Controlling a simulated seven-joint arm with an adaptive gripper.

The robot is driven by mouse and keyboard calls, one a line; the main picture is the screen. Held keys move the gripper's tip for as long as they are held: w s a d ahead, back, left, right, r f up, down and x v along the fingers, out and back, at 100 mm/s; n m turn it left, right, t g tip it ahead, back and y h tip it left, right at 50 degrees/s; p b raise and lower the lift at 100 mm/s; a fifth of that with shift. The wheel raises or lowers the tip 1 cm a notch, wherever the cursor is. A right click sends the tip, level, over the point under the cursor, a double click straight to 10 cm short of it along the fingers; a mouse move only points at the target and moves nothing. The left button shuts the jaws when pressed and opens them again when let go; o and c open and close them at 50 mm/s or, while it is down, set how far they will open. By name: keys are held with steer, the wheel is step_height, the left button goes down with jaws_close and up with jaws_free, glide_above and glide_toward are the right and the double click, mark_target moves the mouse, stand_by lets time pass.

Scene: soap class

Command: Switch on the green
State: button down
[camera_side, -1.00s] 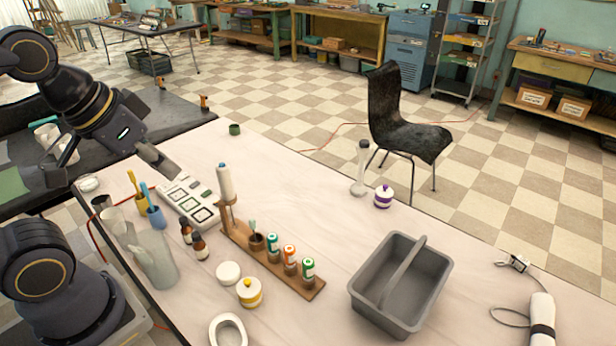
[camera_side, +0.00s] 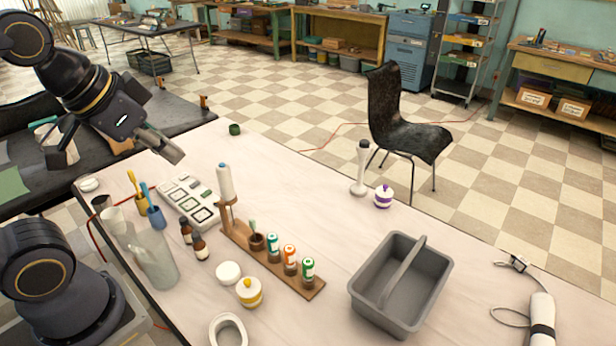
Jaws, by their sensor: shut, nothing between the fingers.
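A white switch panel (camera_side: 174,193) lies near the left end of the table, with dark-framed squares along its front side and small switches behind them. One small switch (camera_side: 206,194) looks dark green; its on or off position is too small to tell. My gripper (camera_side: 172,153) is shut and empty. It hangs tilted above and behind the panel's far left end, apart from it.
A wooden rack (camera_side: 238,235) with a white tube and several coloured-label bottles stands right of the panel. Cups with brushes (camera_side: 155,216) and brown bottles (camera_side: 198,246) stand in front. A grey caddy (camera_side: 358,287) is at right.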

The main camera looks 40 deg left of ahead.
steer(key=w+a+r+m+y, duration=0.1)
steer(key=w+a+r, duration=0.15)
steer(key=w, duration=0.35)
steer(key=w+a+r+m, duration=0.1)
steer(key=w+a+r, duration=0.15)
steer(key=w, duration=0.45)
steer(key=w+a+f+g, duration=0.2)
steer(key=w+a+f, duration=0.3)
steer(key=w+a, duration=0.55)
steer(key=w+a+f+n+g, duration=0.1)
steer(key=w+a+f, duration=0.1)
steer(key=a+f, duration=0.9)
steer(key=s+a+f+n+g, duration=0.1)
steer(key=s+a+f, duration=0.1)
steer(key=a+f, duration=0.2)
steer(key=s+a+f+n+g+h, duration=0.1)
steer(key=s+a+f, duration=0.2)
steer(key=f, duration=0.6)
steer(key=shift+s+a+n, duration=0.25)
steer(key=shift+a+n, duration=0.05)
steer(key=shift+a, duration=0.25)
steer(key=shift+f, duration=0.1)
